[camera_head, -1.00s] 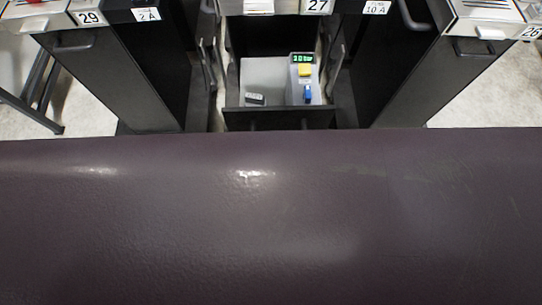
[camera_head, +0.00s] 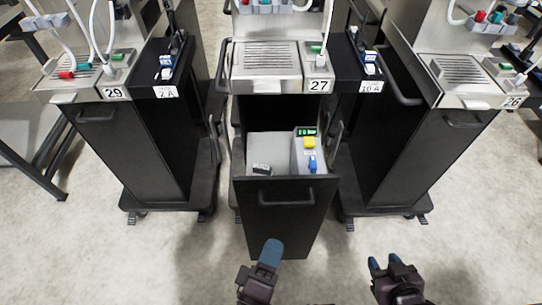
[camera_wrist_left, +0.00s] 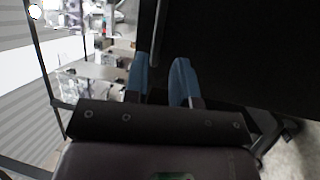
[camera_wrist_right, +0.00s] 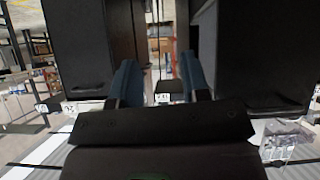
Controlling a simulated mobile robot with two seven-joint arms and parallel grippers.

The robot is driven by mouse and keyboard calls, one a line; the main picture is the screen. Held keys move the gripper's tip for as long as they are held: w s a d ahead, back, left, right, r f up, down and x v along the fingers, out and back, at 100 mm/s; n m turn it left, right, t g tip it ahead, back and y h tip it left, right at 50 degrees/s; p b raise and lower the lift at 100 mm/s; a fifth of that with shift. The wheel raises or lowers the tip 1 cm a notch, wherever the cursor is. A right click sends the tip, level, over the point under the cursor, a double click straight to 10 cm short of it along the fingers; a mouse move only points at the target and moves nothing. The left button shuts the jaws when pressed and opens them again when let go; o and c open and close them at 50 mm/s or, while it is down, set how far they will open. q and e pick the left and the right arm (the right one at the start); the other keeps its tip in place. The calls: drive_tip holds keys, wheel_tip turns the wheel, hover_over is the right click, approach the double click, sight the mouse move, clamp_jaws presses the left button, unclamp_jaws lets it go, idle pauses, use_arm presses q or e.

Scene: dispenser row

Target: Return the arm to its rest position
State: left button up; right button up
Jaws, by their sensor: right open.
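My left gripper (camera_head: 270,254) is low in the head view, in front of the open drawer. In the left wrist view its two blue fingers (camera_wrist_left: 161,80) stand apart with nothing between them. My right gripper (camera_head: 378,264) is low and to the right in the head view, over bare floor. In the right wrist view its blue fingers (camera_wrist_right: 160,82) are spread and empty. Neither gripper touches anything that I can see.
The drawer (camera_head: 286,192) under dispenser 27 (camera_head: 266,62) stands pulled out, holding a grey box with a yellow button (camera_head: 309,142) and a green display. Dispenser 29 (camera_head: 84,85) stands left, dispenser 26 (camera_head: 468,85) right. The floor in front is clear.

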drive_tip(key=shift+f, duration=0.1)
use_arm(q)
drive_tip(key=w+a+f+m+g, duration=0.2)
drive_tip(key=a+m+g, duration=0.15)
drive_tip(key=m, duration=0.35)
drive_tip(key=w+a+f+m+g, duration=0.2)
drive_tip(key=a+m, duration=0.3)
drive_tip(key=m, duration=0.2)
drive_tip(key=s+a+f+g+y+p, duration=0.1)
drive_tip(key=s+a+y, duration=0.2)
drive_tip(key=a, duration=0.7)
drive_tip(key=s+a+f+g+y+p, duration=0.1)
drive_tip(key=s+a+y, duration=0.2)
drive_tip(key=a, duration=0.6)
drive_tip(key=shift+s+a+f+y, duration=0.2)
drive_tip(key=shift+a+f+y, duration=0.2)
drive_tip(key=shift+y, duration=0.5)
use_arm(e)
drive_tip(key=shift+s+d+r, duration=0.2)
drive_tip(key=shift+s+r, duration=0.2)
drive_tip(key=shift+r, duration=0.25)
drive_tip(key=shift+w+r, duration=0.3)
drive_tip(key=shift+w, duration=0.1)
drive_tip(key=shift+a, duration=0.1)
